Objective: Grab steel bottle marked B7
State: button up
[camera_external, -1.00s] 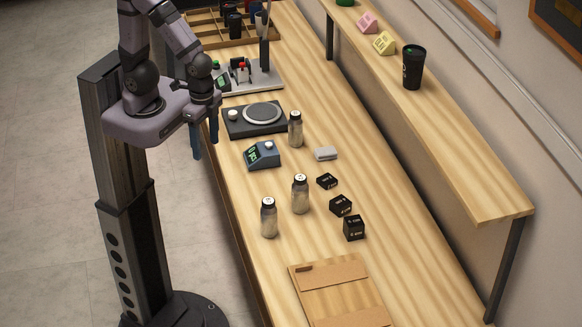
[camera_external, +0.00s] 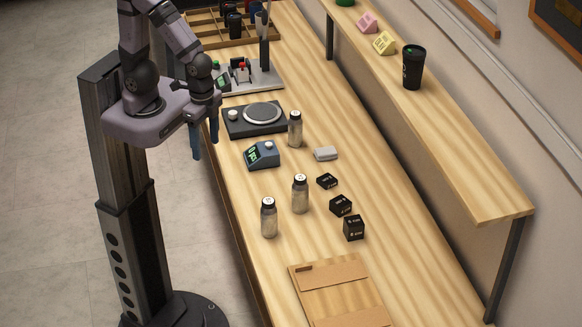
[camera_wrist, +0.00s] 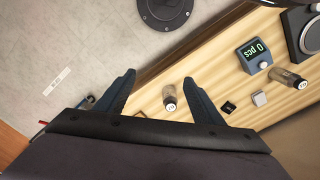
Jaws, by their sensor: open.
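Three steel bottles with dark collars and pale-marked caps stand upright on the bench: one beside the scale (camera_external: 295,130), one in the middle (camera_external: 300,196) and one nearest the front (camera_external: 268,219). Their cap marks are too small to read, so I cannot tell which is B7. My gripper (camera_external: 204,142) is open and empty, hanging at the bench's left edge, apart from all the bottles. In the wrist view the open gripper (camera_wrist: 159,80) has one bottle (camera_wrist: 170,99) showing beyond its fingers, near the right finger. Another bottle (camera_wrist: 288,78) lies farther right in that view.
A blue display device (camera_external: 262,155), a black scale (camera_external: 255,119) and a grey block (camera_external: 325,154) are near the bottles. Several black cubes (camera_external: 341,205) stand to their right. A wooden board (camera_external: 340,290) lies in front. A raised shelf (camera_external: 450,150) runs along the right.

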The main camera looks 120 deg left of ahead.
jog(key=n+b, duration=0.8)
jog(key=n, duration=1.7)
send_near(268, 201)
notch_tip(268, 201, down, 8)
jog(key=shift+s+d+r, duration=0.15)
jog(key=shift+r, duration=0.1)
jog(key=shift+w+f+n, duration=0.25)
jog(key=shift+f+n, duration=0.05)
jog(key=shift+n, duration=0.2)
jog(key=shift+f+p, duration=0.4)
jog(key=shift+f, duration=0.7)
jog(key=shift+s+f, duration=0.1)
jog(key=shift+a+f+p, duration=0.2)
jog(key=shift+f+p, duration=0.7)
jog(key=shift+f, duration=0.1)
jog(key=shift+f+p, duration=0.45)
jog(key=shift+f, duration=1)
